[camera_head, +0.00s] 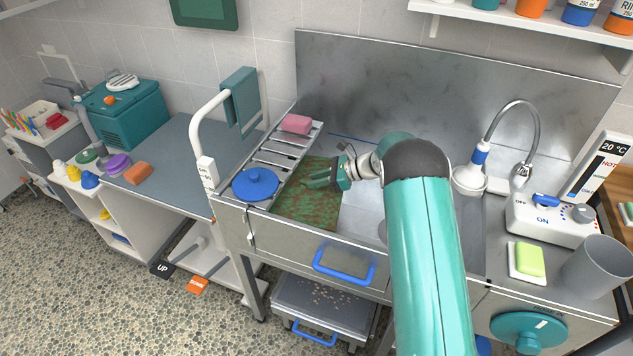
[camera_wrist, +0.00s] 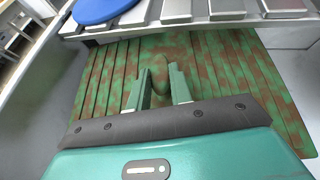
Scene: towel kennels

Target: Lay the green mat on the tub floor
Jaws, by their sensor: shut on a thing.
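The green mat (camera_head: 308,212) is a slatted sheet with brown blotches. It is inside the left part of the metal tub (camera_head: 362,205), roughly level. In the wrist view the mat (camera_wrist: 225,75) spreads beneath my fingers. My gripper (camera_head: 322,180) is over the mat, its fingers shut on a small raised oval grip of the mat. The fingers also show in the wrist view (camera_wrist: 160,84). I cannot tell whether the whole mat touches the tub floor. My arm hides part of the tub's middle.
A slatted metal rack (camera_head: 277,152) spans the tub's left end, bearing a pink sponge (camera_head: 296,124) and a blue lid (camera_head: 255,184). A shower head (camera_head: 468,179) stands at the right of the tub.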

